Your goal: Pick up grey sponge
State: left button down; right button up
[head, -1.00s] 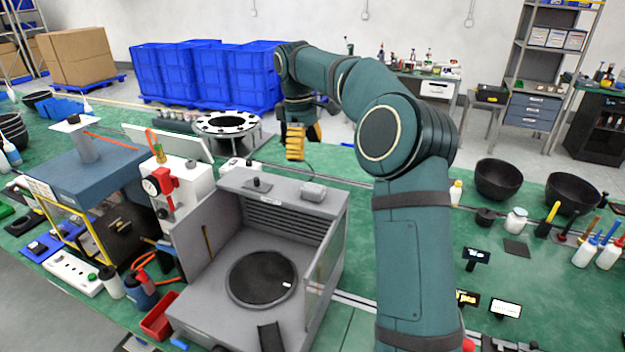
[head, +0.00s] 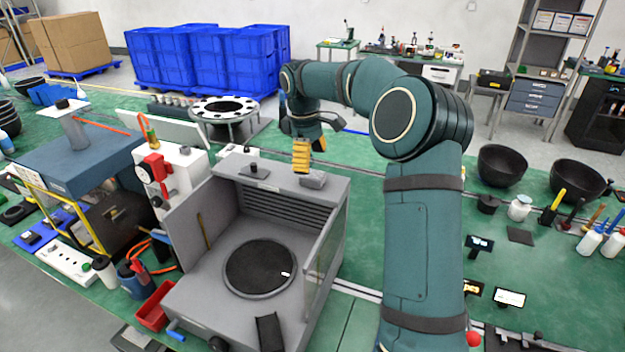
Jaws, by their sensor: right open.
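A small grey block (head: 313,180), which looks like the grey sponge, lies on the flat top of the grey box-shaped machine (head: 285,190), near its back right corner. My right gripper (head: 301,162) has yellow fingers that point down just behind and left of the block. It is open, and nothing shows between the fingers. I cannot tell whether the fingertips touch the machine top or the block. My left gripper is out of view.
A small plate with a black knob (head: 254,170) sits left of the block on the machine top. A white unit with a red gauge (head: 160,180) stands at left. A round perforated fixture (head: 225,110) stands behind.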

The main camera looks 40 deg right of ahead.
aim_at(313, 173)
jog(key=f, duration=0.4)
jog(key=shift+s+d+f, duration=0.2)
jog(key=shift+f, duration=0.15)
jog(key=c, duration=1)
jog(key=shift+o, duration=0.2)
notch_tip(313, 173, up, 10)
jog(key=shift+r+p, duration=0.1)
jog(key=shift+p, duration=0.35)
